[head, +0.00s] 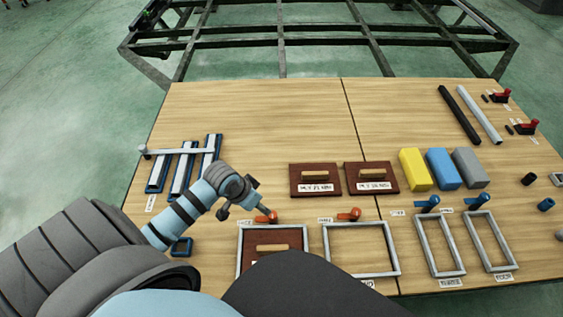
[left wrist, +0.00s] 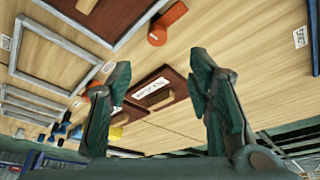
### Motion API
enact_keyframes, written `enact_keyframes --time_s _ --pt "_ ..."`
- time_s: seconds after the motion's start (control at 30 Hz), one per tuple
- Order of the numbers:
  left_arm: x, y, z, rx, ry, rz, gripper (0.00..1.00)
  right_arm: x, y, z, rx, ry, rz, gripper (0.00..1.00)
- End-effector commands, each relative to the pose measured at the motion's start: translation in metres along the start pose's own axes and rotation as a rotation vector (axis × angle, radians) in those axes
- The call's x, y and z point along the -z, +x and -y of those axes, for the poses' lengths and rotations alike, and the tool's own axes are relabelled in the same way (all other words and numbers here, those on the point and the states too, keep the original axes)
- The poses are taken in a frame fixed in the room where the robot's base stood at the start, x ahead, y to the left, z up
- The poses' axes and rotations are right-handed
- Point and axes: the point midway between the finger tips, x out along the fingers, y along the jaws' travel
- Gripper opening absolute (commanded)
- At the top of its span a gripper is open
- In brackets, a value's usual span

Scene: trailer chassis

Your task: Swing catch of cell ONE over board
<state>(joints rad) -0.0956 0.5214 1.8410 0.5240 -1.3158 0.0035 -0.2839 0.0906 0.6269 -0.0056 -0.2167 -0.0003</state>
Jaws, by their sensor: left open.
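Cell ONE is taken to be the leftmost grey frame (head: 239,255) at the table's front; its label is too small to read surely. A dark brown board (head: 259,238) with a wooden grip lies inside it. An orange catch (head: 270,217) sits at its far edge; in the left wrist view the catch (left wrist: 165,25) lies alongside the frame's rim, its arm not over the board. My left gripper (head: 261,209) is just above and beside this catch in the head view. In the left wrist view its fingers (left wrist: 160,105) are apart and empty. My right gripper is not in view.
A second frame (head: 392,250) with an orange catch (head: 349,215) stands to the right, empty. Two brown boards (head: 315,190) lie behind. Blue catches (head: 428,203) and narrow frames, coloured blocks (head: 415,170) and rods are farther right. Blue-edged rails (head: 184,170) lie left.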

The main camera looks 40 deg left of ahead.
Motion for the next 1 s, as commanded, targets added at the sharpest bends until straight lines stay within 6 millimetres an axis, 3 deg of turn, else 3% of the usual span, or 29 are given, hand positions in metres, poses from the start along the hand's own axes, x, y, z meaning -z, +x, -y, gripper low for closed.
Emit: enact_keyframes --time_s 0.07,0.17,0.4,0.5,0.6,0.97,1.0 --pt "0.001 -0.001 -0.003 -0.006 0.016 -0.004 0.47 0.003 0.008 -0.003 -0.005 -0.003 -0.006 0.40" --pt "-0.004 0.013 -0.002 -0.005 0.008 -0.004 0.47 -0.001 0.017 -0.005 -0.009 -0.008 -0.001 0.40" --pt "-0.006 0.087 0.002 -0.001 -0.002 0.001 0.47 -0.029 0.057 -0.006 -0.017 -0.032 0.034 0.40" --pt "-0.005 0.112 0.002 -0.001 0.000 0.001 0.47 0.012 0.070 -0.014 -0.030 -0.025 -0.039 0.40" --pt "-0.004 0.127 0.002 0.000 0.001 0.001 0.47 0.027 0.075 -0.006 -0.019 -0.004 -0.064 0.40" --pt "-0.002 0.133 0.001 0.000 0.005 0.001 0.47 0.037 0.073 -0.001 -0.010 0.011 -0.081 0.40" --pt "-0.002 0.133 0.001 0.000 0.005 0.001 0.40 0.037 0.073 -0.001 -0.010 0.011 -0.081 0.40"
